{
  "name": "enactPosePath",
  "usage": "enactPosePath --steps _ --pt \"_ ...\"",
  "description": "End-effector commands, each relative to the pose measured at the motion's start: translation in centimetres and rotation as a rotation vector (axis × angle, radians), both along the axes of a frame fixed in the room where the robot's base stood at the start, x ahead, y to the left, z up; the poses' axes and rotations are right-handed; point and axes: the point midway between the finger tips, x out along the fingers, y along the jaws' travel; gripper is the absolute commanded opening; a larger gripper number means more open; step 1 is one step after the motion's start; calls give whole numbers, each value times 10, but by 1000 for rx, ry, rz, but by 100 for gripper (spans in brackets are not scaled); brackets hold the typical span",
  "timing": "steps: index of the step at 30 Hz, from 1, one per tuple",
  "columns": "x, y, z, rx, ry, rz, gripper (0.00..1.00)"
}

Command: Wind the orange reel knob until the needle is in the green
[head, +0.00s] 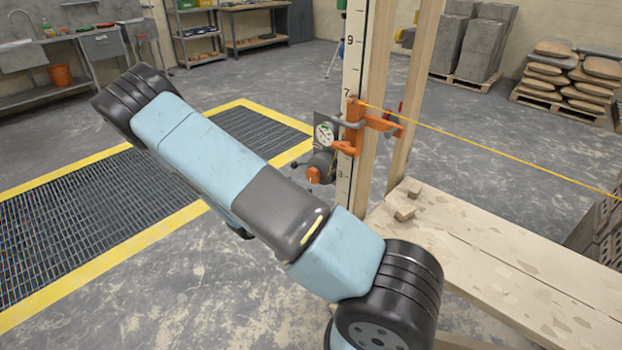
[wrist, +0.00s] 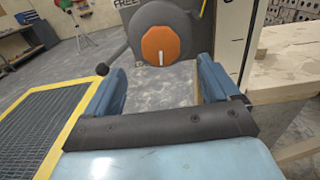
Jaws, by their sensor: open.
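The orange reel knob (head: 313,176) sits on a dark grey reel at the lower part of the orange bracket. The knob is ahead of the fingertips; I cannot tell how far. The round white gauge (head: 324,133) above the knob has a small green part; its needle is too small to read. My gripper is hidden in the head view.
A crank arm with a black ball (wrist: 102,69) sticks out left of the knob. A marked staff (head: 352,60) and wooden posts stand beside the reel. A yellow line (head: 480,145) runs right from the orange bracket (head: 355,125). A plank bench (head: 480,250) lies to the right.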

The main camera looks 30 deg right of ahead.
Motion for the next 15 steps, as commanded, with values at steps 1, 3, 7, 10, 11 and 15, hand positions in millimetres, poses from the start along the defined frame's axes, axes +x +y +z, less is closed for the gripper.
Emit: enactPosePath --steps 1,3,7,10,11,15 --pt "3 -9 0 -1 -1 -4 88" --pt "8 -20 0 -1 -1 -3 88" --pt "16 -40 0 0 0 -3 88" --pt "21 -53 0 -1 0 -2 88" --pt "23 -56 0 -1 -1 -2 88" --pt "28 -67 0 0 -1 -1 88"
